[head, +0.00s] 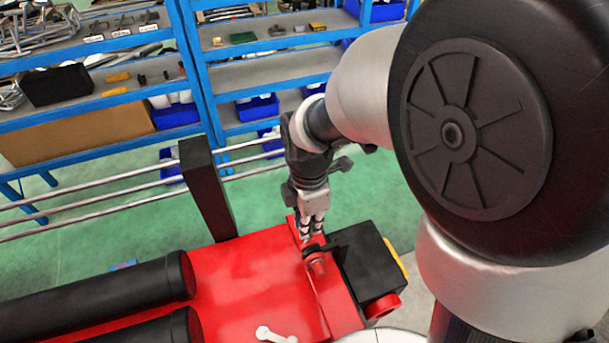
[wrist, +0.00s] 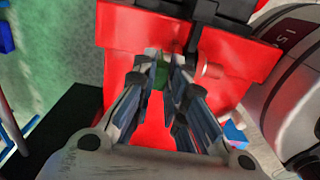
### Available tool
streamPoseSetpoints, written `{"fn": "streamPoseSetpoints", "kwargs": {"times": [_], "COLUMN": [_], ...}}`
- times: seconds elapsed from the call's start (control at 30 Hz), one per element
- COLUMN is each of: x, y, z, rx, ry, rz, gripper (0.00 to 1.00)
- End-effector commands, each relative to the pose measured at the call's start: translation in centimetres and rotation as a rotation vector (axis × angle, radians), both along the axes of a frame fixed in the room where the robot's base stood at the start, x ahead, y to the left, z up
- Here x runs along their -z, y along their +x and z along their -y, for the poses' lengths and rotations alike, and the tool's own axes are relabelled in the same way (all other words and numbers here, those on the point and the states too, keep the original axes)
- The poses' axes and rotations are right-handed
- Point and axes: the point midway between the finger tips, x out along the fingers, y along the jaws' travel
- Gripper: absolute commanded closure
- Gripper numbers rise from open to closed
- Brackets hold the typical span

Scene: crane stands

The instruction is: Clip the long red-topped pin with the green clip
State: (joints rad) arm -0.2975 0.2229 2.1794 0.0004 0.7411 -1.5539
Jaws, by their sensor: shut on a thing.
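My gripper (wrist: 163,78) points down at the red crane stand in the wrist view, its two fingers closed around a small green clip (wrist: 161,74). In the head view my gripper (head: 311,231) is over the far right part of the red stand, close to an upright red plate. The clip cannot be made out there.
The red stand (head: 240,270) has a black block (head: 365,260) at its right end and black cylinders (head: 95,297) at left. A black post (head: 207,185) with metal rails stands behind. Blue shelves (head: 200,80) line the back; green floor lies between.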

Motion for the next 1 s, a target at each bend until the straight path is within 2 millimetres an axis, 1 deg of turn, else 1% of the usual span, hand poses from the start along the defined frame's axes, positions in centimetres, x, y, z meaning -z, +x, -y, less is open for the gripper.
{"fn": "streamPoseSetpoints", "kwargs": {"times": [0.2,0.23,0.57,1.0], "x": [0.58,0.53,0.46,0.44], "y": [-0.01,-0.01,0.00,0.01], "z": [0.00,0.00,0.00,0.00], "rx": [0.000,0.000,0.000,0.000], "ry": [0.000,0.000,0.000,0.000], "rz": [0.000,0.000,0.000,0.000], "gripper": [1.00,0.86,0.64,0.64]}}
